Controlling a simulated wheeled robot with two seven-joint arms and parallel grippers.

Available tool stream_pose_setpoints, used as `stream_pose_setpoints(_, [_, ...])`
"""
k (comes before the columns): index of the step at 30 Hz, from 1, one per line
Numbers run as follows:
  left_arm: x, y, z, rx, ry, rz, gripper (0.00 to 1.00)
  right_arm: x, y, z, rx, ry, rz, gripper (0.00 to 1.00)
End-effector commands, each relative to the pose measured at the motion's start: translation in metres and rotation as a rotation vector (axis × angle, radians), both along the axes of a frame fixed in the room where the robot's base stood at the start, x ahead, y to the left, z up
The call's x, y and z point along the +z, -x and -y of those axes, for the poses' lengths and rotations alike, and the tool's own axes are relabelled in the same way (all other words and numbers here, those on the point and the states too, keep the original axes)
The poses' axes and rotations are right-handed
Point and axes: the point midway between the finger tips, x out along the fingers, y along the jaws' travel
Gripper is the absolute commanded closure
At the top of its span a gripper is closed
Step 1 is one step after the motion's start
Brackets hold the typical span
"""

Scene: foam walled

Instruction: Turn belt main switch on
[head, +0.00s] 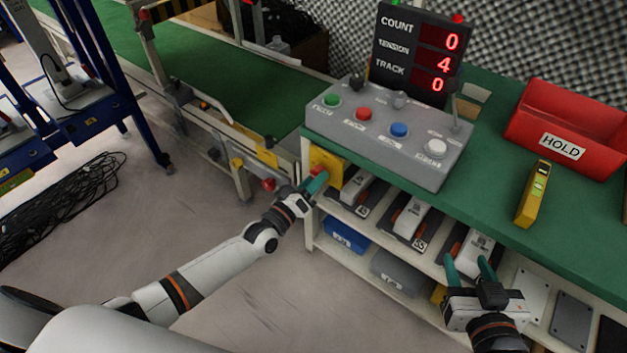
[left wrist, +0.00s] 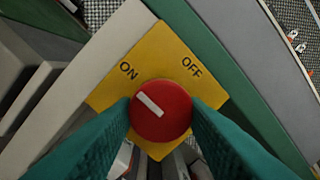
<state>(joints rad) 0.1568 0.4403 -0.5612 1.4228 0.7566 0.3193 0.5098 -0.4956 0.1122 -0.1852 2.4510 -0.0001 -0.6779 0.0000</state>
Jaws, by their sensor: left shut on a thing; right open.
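The belt main switch is a round red knob (left wrist: 160,111) with a white pointer bar on a yellow plate (left wrist: 165,55) marked ON and OFF. In the left wrist view the pointer's upper end points up and left, toward the ON label. My left gripper (left wrist: 160,118) has its teal fingers on both sides of the knob, shut on it. In the head view the yellow plate (head: 326,164) is on the end of the green bench, with my left gripper (head: 313,182) at it; the fingers partly hide the knob. My right gripper (head: 471,271) is open and empty in front of the bench shelves.
A grey control box (head: 392,134) with several coloured buttons sits on the green bench (head: 490,190). A display (head: 417,55) reads 0, 4, 0. A red HOLD bin (head: 570,125) and a yellow handheld device (head: 533,194) are at right. Shelves below hold tools and bins.

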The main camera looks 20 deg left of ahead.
Motion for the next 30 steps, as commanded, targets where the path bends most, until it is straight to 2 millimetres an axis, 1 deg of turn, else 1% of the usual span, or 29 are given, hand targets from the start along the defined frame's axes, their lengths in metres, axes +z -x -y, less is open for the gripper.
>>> stream_pose_setpoints(13, [-0.0009,0.0005,0.0001,0.000,0.013,-0.006,0.83,0.0000,0.0000,-0.0001,0.000,0.000,0.000,0.53])
stream_pose_setpoints(14, [-0.0009,0.0005,0.0001,0.000,0.012,-0.006,0.56,0.0000,0.0000,-0.0001,0.000,0.000,0.000,0.53])
stream_pose_setpoints(15, [-0.0009,0.0004,0.0002,0.000,0.012,-0.006,0.49,0.0000,0.0001,-0.0001,0.000,0.000,0.000,0.53])
stream_pose_setpoints(17, [-0.0008,0.0004,0.0001,0.000,0.012,-0.006,0.40,-0.0001,0.0001,-0.0001,0.000,0.000,0.000,0.53])
stream_pose_setpoints(25, [-0.0003,0.0004,0.0000,0.000,0.010,-0.004,0.39,0.0000,0.0001,-0.0001,0.000,0.000,0.000,0.53])
stream_pose_setpoints(28, [-0.0004,0.0038,-0.0013,0.001,0.009,-0.005,0.39,-0.0001,0.0006,0.0000,0.000,0.002,-0.008,0.53])
stream_pose_setpoints(30, [-0.0003,0.0093,-0.0033,0.001,0.009,-0.005,0.39,-0.0077,0.0055,0.0024,-0.002,0.015,-0.057,0.53])
